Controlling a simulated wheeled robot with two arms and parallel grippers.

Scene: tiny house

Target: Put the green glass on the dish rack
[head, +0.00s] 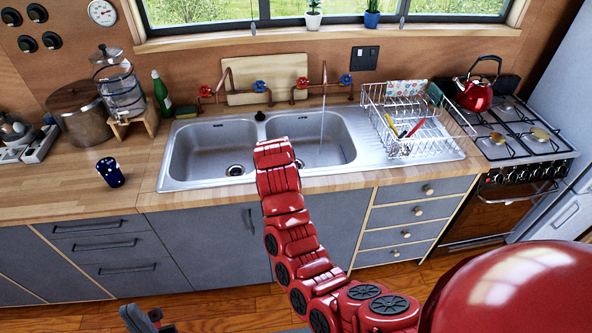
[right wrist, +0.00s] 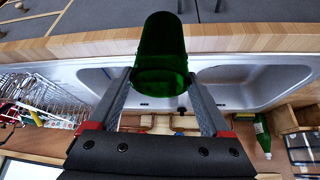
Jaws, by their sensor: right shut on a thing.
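The green glass (right wrist: 160,55) is between the two fingers of my right gripper (right wrist: 158,84) in the right wrist view. The gripper is shut on it, and the glass shows over the counter edge and sink. In the head view my red right arm reaches toward the sink and hides its own gripper and the glass. The wire dish rack (head: 405,118) stands right of the sink with a few coloured utensils in it; it also shows in the right wrist view (right wrist: 42,92). My left gripper (head: 148,318) shows partly at the bottom edge, low and away from the counter; its jaws are unclear.
The double sink (head: 215,150) has a stream of water running into its right basin. A dark blue cup (head: 110,172) stands on the left counter. A red kettle (head: 474,94) sits on the stove right of the rack.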

